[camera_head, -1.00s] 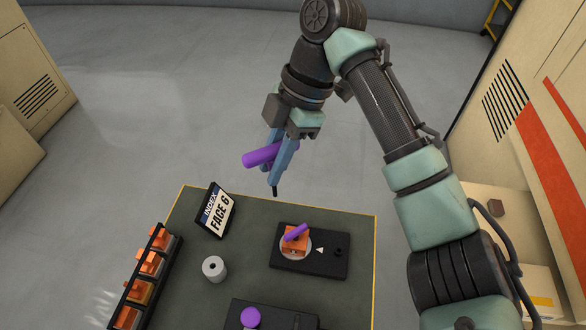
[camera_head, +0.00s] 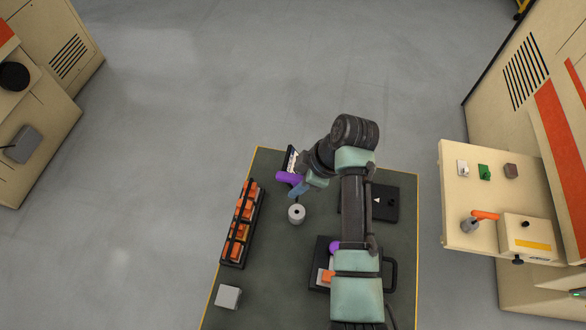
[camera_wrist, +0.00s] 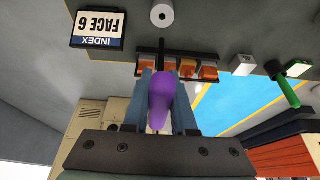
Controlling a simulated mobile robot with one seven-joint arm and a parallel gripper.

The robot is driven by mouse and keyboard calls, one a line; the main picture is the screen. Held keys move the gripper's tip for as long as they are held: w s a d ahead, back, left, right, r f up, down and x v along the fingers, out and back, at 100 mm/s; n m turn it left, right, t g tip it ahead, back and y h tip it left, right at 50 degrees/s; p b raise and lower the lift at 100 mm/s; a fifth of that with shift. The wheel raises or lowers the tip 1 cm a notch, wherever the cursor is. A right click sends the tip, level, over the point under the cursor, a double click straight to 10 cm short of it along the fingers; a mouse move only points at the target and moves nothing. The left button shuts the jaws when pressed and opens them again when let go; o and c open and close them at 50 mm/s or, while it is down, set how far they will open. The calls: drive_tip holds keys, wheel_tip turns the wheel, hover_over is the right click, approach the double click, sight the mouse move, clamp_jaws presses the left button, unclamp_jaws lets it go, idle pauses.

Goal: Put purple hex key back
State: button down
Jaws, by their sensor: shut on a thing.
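The purple hex key (camera_head: 288,178) is held in my gripper (camera_head: 299,189), above the far left part of the dark table. In the wrist view, its purple handle (camera_wrist: 160,98) lies between the two blue fingers of my gripper (camera_wrist: 161,95), and a thin dark shaft points away from it. My gripper is shut on the handle. A short grey cylinder (camera_head: 296,213) with a hole in its top stands on the table just below my gripper in the head view. It also shows at the top of the wrist view (camera_wrist: 162,14).
The sign "INDEX FACE 6" (camera_wrist: 98,28) stands close by at the table's far side. A black rack (camera_head: 225,262) of orange blocks lies left. A black plate (camera_head: 385,213) and a tray with a purple knob (camera_head: 335,246) lie right, partly behind my arm. A grey block (camera_head: 228,297) sits nearer.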

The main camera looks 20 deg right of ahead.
drive_tip(key=shift+d, duration=0.2)
drive_tip(key=shift+a+f+b, duration=0.1)
drive_tip(key=shift+f+b, duration=2.05)
drive_tip(key=shift+f, duration=0.7)
drive_tip(key=shift+f+b, duration=2.25)
drive_tip(key=shift+f, duration=0.55)
unclamp_jaws()
drive_tip(key=shift+r, duration=0.15)
